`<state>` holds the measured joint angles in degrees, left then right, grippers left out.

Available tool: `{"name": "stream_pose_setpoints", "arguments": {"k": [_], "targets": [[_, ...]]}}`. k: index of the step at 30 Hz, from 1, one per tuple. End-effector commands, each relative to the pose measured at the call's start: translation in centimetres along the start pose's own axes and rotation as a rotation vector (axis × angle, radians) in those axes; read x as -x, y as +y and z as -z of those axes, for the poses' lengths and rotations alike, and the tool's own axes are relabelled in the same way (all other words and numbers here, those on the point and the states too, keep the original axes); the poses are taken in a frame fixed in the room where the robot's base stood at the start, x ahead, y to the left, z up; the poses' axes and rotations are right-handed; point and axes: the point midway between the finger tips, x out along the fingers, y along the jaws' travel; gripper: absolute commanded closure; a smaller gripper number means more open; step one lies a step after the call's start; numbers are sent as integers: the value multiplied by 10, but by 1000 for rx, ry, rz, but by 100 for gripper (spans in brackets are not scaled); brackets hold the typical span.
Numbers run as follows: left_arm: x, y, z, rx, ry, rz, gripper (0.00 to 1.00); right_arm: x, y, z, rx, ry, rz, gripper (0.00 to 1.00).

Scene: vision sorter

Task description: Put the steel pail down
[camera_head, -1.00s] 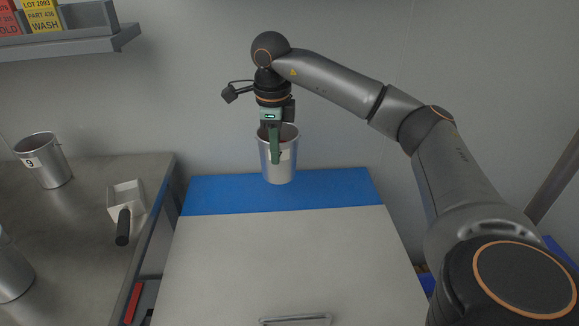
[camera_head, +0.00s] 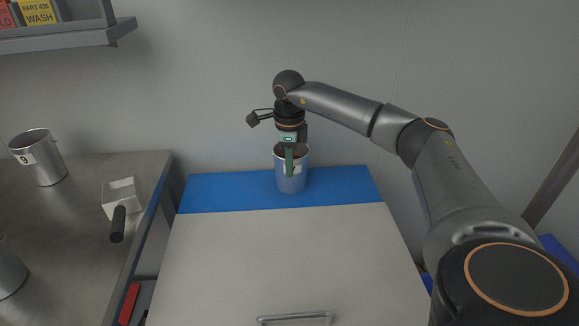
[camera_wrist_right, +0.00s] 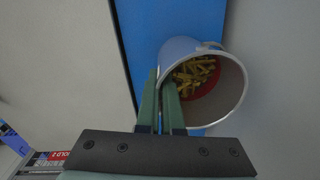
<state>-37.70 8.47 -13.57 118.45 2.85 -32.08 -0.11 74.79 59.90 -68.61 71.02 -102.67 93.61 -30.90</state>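The steel pail (camera_head: 291,180) is upright over the blue strip (camera_head: 230,192) at the back of the pale worktop. Its base appears at or close to the strip; I cannot tell if it touches. In the right wrist view the pail (camera_wrist_right: 233,100) holds many small brass-coloured pieces over a red inside. My right gripper (camera_head: 289,168) comes from above with its green fingers closed on the pail's near wall at the rim. Those fingers (camera_wrist_right: 160,90) also show in the wrist view, one on each side of the wall. My left gripper is out of view.
A steel counter (camera_head: 75,220) at the left bears a pail marked 9 (camera_head: 42,160), a black-handled scoop (camera_head: 122,196) and part of another pail (camera_head: 10,272). A shelf (camera_head: 65,42) hangs above it. The pale worktop (camera_head: 275,255) is clear.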

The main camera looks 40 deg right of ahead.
Motion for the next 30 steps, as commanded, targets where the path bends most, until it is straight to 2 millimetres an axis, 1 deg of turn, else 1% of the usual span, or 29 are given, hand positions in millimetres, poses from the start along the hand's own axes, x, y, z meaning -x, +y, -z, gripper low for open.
{"name": "stream_pose_setpoints", "arguments": {"k": [1, 3, 9, 10, 17, 26, 29, 30], "targets": [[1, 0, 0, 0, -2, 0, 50, 3, -1, -1, -1, -6, 4, 100], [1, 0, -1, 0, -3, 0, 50, 3, -1, -1, -1, -5, 4, 100], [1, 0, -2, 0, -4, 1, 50, 0, -1, -1, -1, -5, 3, 100], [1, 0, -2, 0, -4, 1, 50, -1, 0, 0, -1, -1, 1, 93], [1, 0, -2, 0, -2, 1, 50, -1, 0, 0, -1, -1, 0, 67], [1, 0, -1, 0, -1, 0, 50, 1, 0, 0, -1, -2, 1, 67], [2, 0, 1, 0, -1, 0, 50, 12, 0, -1, -1, -2, 1, 67], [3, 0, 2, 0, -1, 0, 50, 19, -1, -1, -1, -4, 2, 67]]}}
